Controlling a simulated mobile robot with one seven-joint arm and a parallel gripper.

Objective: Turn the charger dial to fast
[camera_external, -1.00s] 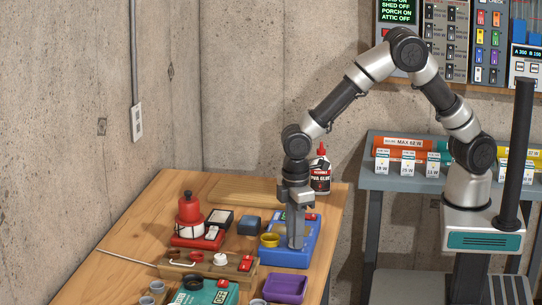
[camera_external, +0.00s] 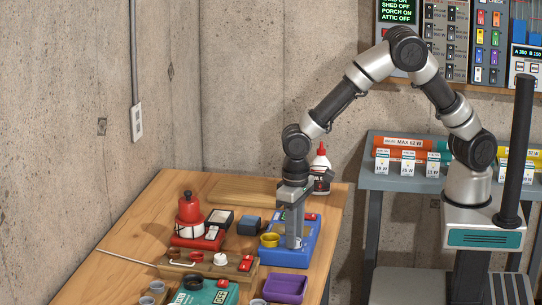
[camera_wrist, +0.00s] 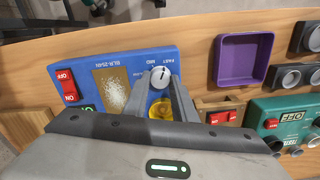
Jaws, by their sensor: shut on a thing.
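The blue charger (camera_external: 295,258) lies on the wooden table; it also shows in the wrist view (camera_wrist: 135,65). Its round pale dial (camera_wrist: 160,76) sits between my fingertips, with the printed words FAST and MID just beyond it. I cannot tell exactly which word the dial's mark points to. My gripper (camera_external: 294,246) points down over the charger and is shut on the dial; its fingers also show in the wrist view (camera_wrist: 162,82). In the external view the fingers hide the dial.
A red switch (camera_wrist: 67,86) is on the charger's left in the wrist view. A purple tray (camera_external: 286,288) and a teal box (camera_external: 209,294) stand nearby. A glue bottle (camera_external: 320,170) stands behind my wrist.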

